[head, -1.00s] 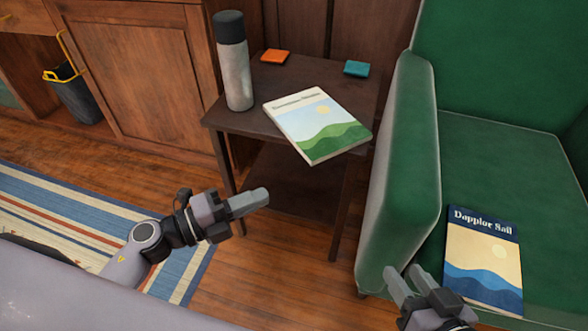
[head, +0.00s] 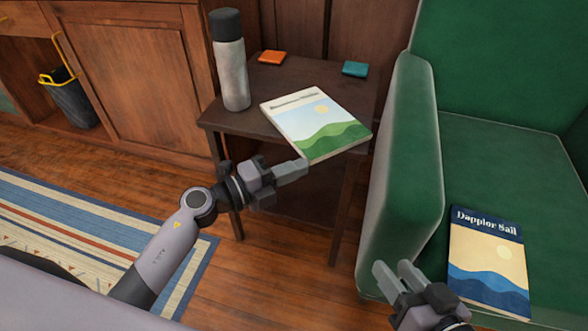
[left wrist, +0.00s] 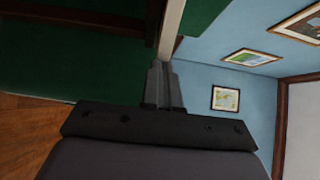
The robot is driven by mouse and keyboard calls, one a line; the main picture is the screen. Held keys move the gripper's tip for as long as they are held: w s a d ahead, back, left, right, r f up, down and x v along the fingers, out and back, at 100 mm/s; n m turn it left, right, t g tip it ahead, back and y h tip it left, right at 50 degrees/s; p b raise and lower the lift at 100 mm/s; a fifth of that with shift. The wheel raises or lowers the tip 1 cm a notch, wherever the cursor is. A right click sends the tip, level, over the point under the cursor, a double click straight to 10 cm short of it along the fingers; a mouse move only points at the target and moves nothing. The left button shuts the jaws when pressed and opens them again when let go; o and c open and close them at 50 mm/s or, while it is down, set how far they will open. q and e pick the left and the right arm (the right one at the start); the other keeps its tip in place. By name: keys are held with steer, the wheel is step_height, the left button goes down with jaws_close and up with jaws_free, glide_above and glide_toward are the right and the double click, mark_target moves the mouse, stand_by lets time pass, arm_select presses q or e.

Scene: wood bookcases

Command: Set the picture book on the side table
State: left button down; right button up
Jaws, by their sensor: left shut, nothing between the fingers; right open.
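A book with green hills and a sun on its cover (head: 318,128) lies flat and askew on the dark side table (head: 215,119). Its near corner sticks out past the table's front edge. A second book, titled "Dappler Sail" (head: 488,262), lies on the green armchair seat. My left gripper (head: 303,169) is shut and empty, its tips right by the overhanging corner; I cannot tell if they touch. Its fingers show in the left wrist view (left wrist: 164,86), with a pale strip, perhaps the book's edge, beyond. My right gripper (head: 392,276) is open and empty, left of the second book.
A grey bottle with a dark cap (head: 231,62) stands at the table's left side. An orange coaster (head: 271,57) and a teal coaster (head: 355,69) lie at the back. The green armchair's arm (head: 402,165) rises close on the table's right. A striped rug (head: 80,240) lies left.

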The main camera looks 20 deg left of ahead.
mark_target(300, 152)
arm_select(q)
steer(key=shift+w+d, duration=0.1)
steer(key=shift+w, duration=2.65)
steer(key=shift+s, duration=0.15)
